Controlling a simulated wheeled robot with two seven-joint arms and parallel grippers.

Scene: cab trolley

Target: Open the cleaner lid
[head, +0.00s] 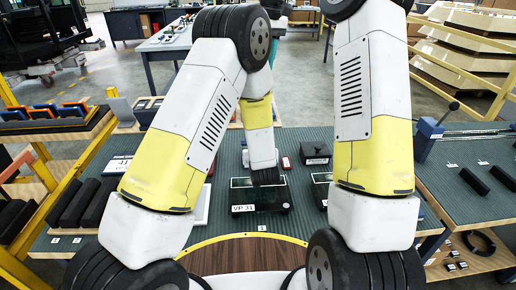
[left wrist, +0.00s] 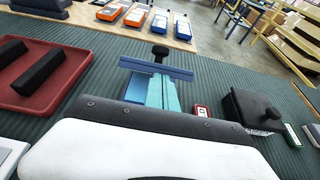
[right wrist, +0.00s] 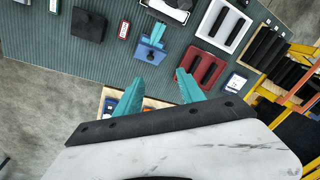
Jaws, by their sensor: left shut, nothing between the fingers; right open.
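No thing here is plainly marked as the cleaner. A dark square box with a knob on top (head: 315,153) looks lidded and shut; it also shows in the left wrist view (left wrist: 252,108) and the right wrist view (right wrist: 88,24). My left gripper (left wrist: 165,92) has its teal fingers together and empty, in front of a blue piece with a crossbar and black knob (left wrist: 155,67). This blue piece shows near those fingers in the right wrist view (right wrist: 150,52); contact is unclear. My right gripper (right wrist: 158,92) is open and empty; the right arm hides it in the head view.
A red tray with black bars (left wrist: 60,100) lies left of the blue piece in the left wrist view. A small red-and-white item (left wrist: 201,112) lies between blue piece and dark box. A "VP 31" panel (head: 243,209) stands at the front. Orange and blue devices (left wrist: 135,16) sit beyond.

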